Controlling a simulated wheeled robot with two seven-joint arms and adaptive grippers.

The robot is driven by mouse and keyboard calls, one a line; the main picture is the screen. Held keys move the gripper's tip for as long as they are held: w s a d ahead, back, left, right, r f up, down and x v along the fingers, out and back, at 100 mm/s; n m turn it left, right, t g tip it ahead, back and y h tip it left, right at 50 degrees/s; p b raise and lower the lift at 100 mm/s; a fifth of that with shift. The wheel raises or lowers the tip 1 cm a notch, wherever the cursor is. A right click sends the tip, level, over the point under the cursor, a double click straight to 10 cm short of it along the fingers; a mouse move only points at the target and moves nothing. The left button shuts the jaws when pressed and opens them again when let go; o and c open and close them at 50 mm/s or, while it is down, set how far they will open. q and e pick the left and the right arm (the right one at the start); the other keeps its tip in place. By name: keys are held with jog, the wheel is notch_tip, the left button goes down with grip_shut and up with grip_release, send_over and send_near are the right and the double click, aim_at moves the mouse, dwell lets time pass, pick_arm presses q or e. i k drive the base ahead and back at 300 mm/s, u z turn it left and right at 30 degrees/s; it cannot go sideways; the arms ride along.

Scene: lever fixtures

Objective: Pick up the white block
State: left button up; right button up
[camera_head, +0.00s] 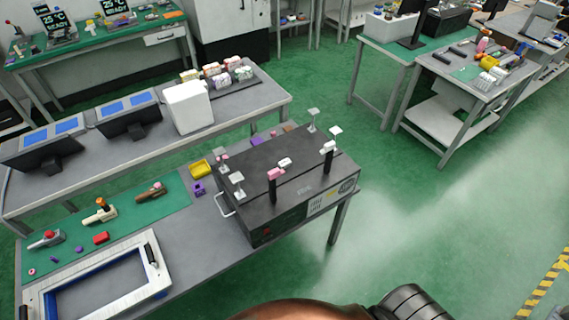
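A small white block (285,162) lies on the top of a dark box-shaped fixture (310,178), near its middle. It sits between an upright black lever with a pink top (273,174) and another black lever with a white top (328,147). A much larger white box (188,107) stands on the grey table behind. Neither of my grippers can be made out in the head view. Only rounded brown and black ribbed parts, apparently mine, show at the bottom edge.
White square plates on thin posts (237,178) rise around the fixture's top. A metal handle (224,205) juts from its left side. A yellow bin (200,168) and a blue-and-white frame (98,284) are to the left. Green floor is free on the right.

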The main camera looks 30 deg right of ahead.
aim_at(286, 162)
jog(key=z, duration=2.1)
jog(key=i, duration=1.05)
jog(key=u, duration=2.2)
